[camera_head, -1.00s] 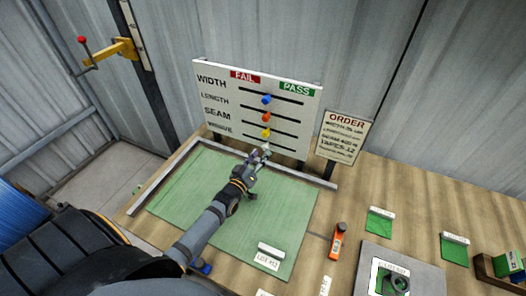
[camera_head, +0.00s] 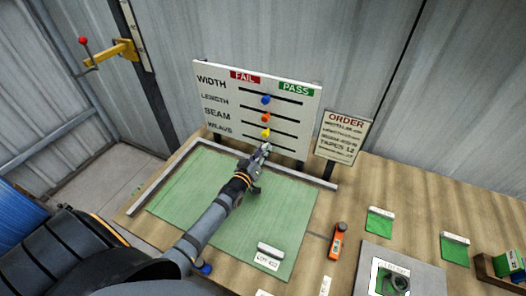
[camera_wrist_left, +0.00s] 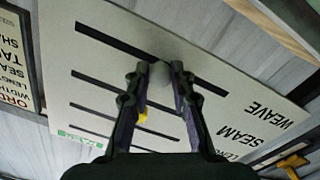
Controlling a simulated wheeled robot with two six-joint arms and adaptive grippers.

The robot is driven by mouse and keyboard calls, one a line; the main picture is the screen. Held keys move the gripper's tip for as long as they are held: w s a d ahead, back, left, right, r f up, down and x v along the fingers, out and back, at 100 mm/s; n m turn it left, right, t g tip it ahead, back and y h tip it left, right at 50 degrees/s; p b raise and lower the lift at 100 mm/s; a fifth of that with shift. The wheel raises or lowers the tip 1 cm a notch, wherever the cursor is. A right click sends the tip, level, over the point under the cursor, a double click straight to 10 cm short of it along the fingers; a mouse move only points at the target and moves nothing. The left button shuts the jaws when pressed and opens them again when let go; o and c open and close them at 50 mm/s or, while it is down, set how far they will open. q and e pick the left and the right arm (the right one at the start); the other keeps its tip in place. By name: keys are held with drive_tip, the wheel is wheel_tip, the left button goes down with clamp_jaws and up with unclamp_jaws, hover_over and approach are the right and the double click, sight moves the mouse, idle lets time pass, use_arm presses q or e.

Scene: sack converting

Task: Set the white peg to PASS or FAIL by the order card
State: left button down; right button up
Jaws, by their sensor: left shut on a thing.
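The peg board (camera_head: 225,100) stands upright at the back of the bench, with a red FAIL label (camera_head: 245,76) at left and a green PASS label (camera_head: 296,89) at right. Its rows read WIDTH, LENGTH, SEAM and WEAVE. The white peg (camera_wrist_left: 158,72) sits near the middle of the WEAVE slot in the left wrist view; in the head view my gripper mostly hides it. My left gripper (camera_head: 264,149) is shut on it, its fingertips on either side in the left wrist view (camera_wrist_left: 158,76). The order card (camera_head: 343,136) stands right of the board; its small print is blurred.
Blue (camera_head: 266,100), orange (camera_head: 266,118) and yellow (camera_head: 266,133) pegs sit mid-slot above the white one. A green mat (camera_head: 190,200) lies below the board. An orange tool (camera_head: 338,241) and a grey plate (camera_head: 425,274) lie to the right.

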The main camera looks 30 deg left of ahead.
sight(248, 136)
use_arm(q)
drive_tip(key=a, duration=0.3)
drive_tip(key=a+b, duration=0.1)
drive_tip(key=a, duration=0.1)
drive_tip(key=a+b, duration=0.1)
drive_tip(key=a, duration=0.2)
drive_tip(key=shift+s+a+f, duration=0.15)
drive_tip(key=shift+s+a, duration=0.15)
drive_tip(key=shift+a, duration=0.15)
drive_tip(key=c, duration=1.1)
unclamp_jaws()
drive_tip(key=shift+a, duration=0.1)
drive_tip(key=shift+c, duration=0.2)
